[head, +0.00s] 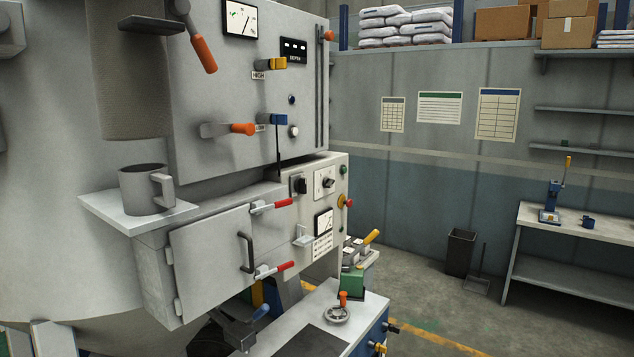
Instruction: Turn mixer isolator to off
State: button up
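The machine's lower control panel (335,200) is at the middle of the head view. A black switch block (299,185) sits at its upper left. A black rotary knob on a pale plate (325,183) is just to the right of it. A red mushroom button on a yellow base (346,202) is at the panel's right edge. The writing is too small to read, so I cannot tell which switch is the mixer isolator or how it is set. My gripper is not in view.
Levers with orange (204,54), yellow (272,64) and blue (272,119) grips stick out above. A grey mug (146,190) stands on a small ledge. The cabinet door (212,262) is shut, with red-tipped latches. A bench with a handwheel (337,314) stands below.

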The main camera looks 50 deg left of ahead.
aim_at(300, 184)
jog(key=u, duration=0.25)
jog(key=i, duration=1.55)
jog(key=u, duration=1.1)
jog(key=i, duration=1.1)
jog(key=u, duration=1.7)
jog(key=i, duration=0.7)
jog(key=u, duration=0.5)
